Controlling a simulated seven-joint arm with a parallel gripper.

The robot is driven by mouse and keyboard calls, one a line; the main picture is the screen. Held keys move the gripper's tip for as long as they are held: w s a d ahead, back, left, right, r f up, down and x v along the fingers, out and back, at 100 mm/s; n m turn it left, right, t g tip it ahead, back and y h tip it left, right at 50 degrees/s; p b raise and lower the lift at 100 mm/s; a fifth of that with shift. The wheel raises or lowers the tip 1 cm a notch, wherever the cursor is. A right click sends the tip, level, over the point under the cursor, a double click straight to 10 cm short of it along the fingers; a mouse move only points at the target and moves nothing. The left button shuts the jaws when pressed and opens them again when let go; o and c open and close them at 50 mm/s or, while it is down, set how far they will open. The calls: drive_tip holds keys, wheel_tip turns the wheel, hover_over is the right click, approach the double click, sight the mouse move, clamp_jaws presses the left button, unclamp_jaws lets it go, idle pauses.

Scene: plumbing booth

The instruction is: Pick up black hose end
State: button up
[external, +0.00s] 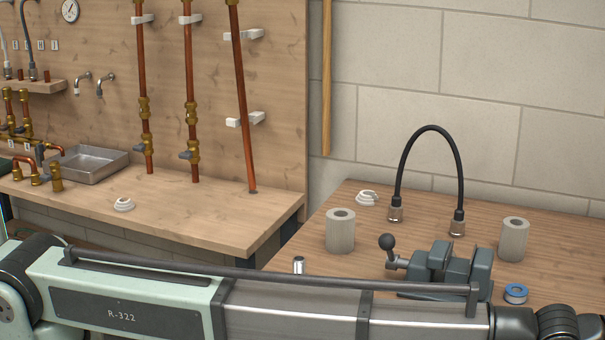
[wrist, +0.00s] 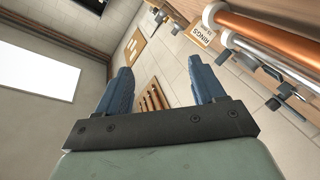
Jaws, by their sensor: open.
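A black hose (external: 430,130) stands as an upright arch on the right-hand wooden table in the external view.
A grey vise (external: 447,270) stands in front of the hose, with grey cylinders (external: 340,231) (external: 513,240) on either side. A blue tape roll (external: 515,293) and white coil (external: 367,198) lie nearby. Copper pipes (external: 190,90) stand at the left bench (external: 190,215).

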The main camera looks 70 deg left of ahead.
drive_tip(key=w+a+n+y, duration=0.2)
drive_tip(key=w+a, duration=0.1)
drive_tip(key=a, duration=0.5)
drive_tip(key=w+a+n+y, duration=0.1)
drive_tip(key=w+a+y, duration=0.15)
drive_tip(key=a, duration=0.45)
wheel_tip(320, 180, up, 5)
drive_tip(key=n+g+y, duration=0.4)
drive_tip(key=n+g, duration=0.9)
drive_tip(key=g, duration=0.1)
hover_over(397, 196)
drive_tip(key=shift+h, duration=0.25)
drive_tip(key=f, duration=0.8)
drive_tip(key=shift+s, duration=0.2)
drive_tip(key=shift+w+f, duration=0.2)
drive_tip(key=shift+f, duration=2.9)
